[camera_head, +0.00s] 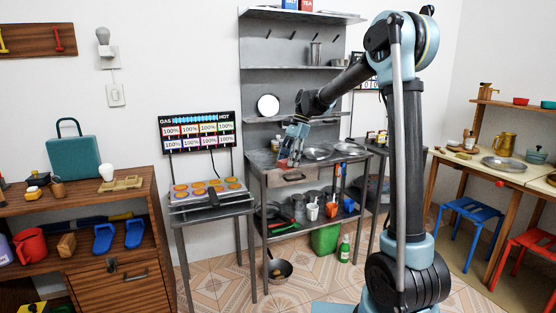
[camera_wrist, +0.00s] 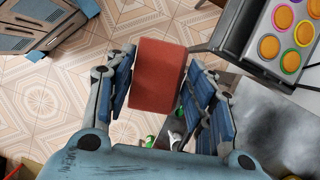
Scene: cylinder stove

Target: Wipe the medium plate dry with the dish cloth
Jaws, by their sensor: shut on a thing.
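My gripper (camera_head: 290,147) is over the left front part of the grey metal table, near its front edge. In the wrist view, my gripper (camera_wrist: 160,62) is shut on a reddish-brown rectangular thing (camera_wrist: 157,90), which I take for the folded dish cloth. It is held between the two blue finger pads, above the floor and beside the table edge. Metal round dishes (camera_head: 318,152) lie on the tabletop at right. I cannot tell which is the medium plate.
A griddle stand (camera_head: 207,195) with orange discs is left of the metal table, under a gas display (camera_head: 198,131). The lower shelf holds pans and cups. A pan (camera_head: 277,271) is on the floor below. A wooden cabinet (camera_head: 110,262) is at far left; tiled floor is free in front.

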